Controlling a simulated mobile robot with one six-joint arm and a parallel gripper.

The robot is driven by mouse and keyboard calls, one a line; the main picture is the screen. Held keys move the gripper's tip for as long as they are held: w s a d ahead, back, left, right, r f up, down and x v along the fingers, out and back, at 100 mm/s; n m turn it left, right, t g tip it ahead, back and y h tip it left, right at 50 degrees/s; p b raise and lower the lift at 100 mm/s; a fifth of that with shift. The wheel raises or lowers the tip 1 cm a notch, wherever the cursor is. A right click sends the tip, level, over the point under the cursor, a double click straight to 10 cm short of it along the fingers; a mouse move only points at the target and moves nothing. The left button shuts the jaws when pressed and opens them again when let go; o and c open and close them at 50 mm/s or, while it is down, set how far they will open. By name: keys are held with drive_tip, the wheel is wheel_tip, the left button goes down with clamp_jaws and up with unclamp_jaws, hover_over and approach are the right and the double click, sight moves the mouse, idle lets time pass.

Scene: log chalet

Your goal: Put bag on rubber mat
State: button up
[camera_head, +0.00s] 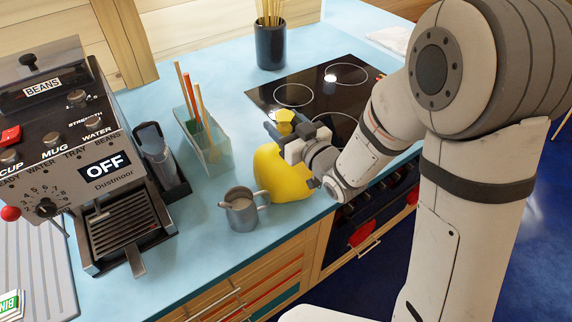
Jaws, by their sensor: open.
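A yellow bag (280,174) with a gathered top stands on the blue counter, near its front edge. My gripper (287,127) is open at the bag's neck, and the yellow top shows between and just above its fingers. I cannot tell whether the fingers touch the bag. My gripper and wrist hide part of its upper right side. A grey ribbed sheet (38,262) lies at the far left, partly under the coffee machine and cut off by the picture edge; it may be the rubber mat, but I cannot tell.
A grey metal jug (241,212) stands just left of the bag. A clear holder with sticks (207,145) is behind it. The coffee machine (95,150) fills the left. A black hob (322,97) and a dark pot of sticks (270,45) are behind. The counter (190,240) is clear around the jug.

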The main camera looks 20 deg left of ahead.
drive_tip(key=shift+p+x, duration=0.45)
drive_tip(key=shift+x, duration=1)
drive_tip(key=shift+d, duration=0.1)
clamp_jaws()
